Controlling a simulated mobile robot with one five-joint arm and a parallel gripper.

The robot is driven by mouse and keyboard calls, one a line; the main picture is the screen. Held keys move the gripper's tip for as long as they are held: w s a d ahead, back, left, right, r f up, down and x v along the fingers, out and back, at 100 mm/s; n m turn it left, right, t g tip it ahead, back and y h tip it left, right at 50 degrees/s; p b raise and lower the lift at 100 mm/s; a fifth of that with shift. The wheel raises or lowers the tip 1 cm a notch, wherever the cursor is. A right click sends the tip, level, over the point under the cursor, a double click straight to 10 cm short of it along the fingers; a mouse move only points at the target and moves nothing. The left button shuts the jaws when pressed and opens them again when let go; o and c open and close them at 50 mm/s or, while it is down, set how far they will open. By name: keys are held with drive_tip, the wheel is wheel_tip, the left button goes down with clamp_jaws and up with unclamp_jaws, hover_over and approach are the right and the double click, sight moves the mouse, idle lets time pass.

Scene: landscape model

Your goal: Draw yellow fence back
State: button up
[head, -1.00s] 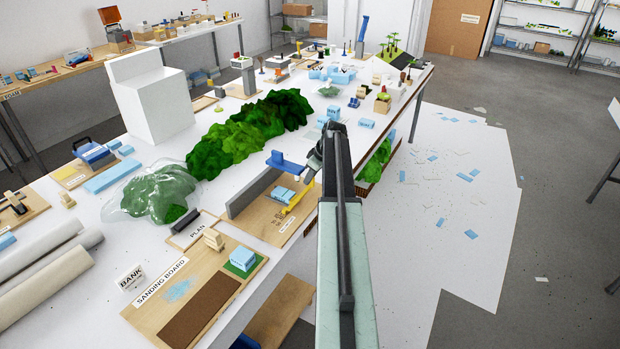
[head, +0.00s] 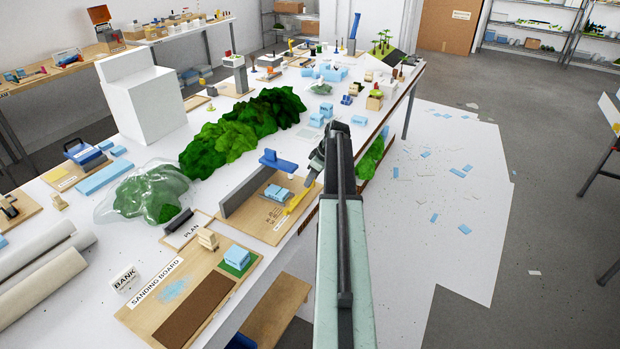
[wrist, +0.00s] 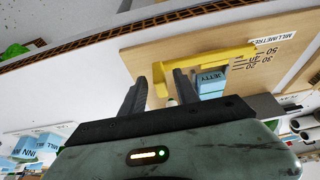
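The yellow fence (head: 299,200) is a thin bar on a wooden board (head: 262,222) marked with a millimetre scale, near the bench's front edge. In the wrist view the yellow fence (wrist: 205,58) has a short bent end that reaches toward the space between my fingertips. My gripper (wrist: 160,78) is open, with a dark finger on either side of that end; I cannot tell whether either touches it. In the head view my gripper (head: 311,182) is just right of the fence. A light blue block labelled JETTY (wrist: 210,83) lies beside the fence.
A grey upright strip (head: 245,192) and a dark blue piece (head: 276,160) stand at the board. Green foliage (head: 240,130) lies behind. A sanding board (head: 180,300) is at the near left. Floor right of the bench is open, with scattered blue pieces.

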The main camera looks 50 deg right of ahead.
drive_tip(key=shift+w, duration=0.1)
drive_tip(key=shift+r+p, duration=0.25)
drive_tip(key=shift+p, duration=0.05)
drive_tip(key=p+v, duration=0.6)
drive_tip(key=v, duration=0.1)
drive_tip(key=shift+p, duration=0.3)
drive_tip(key=shift+r, duration=0.1)
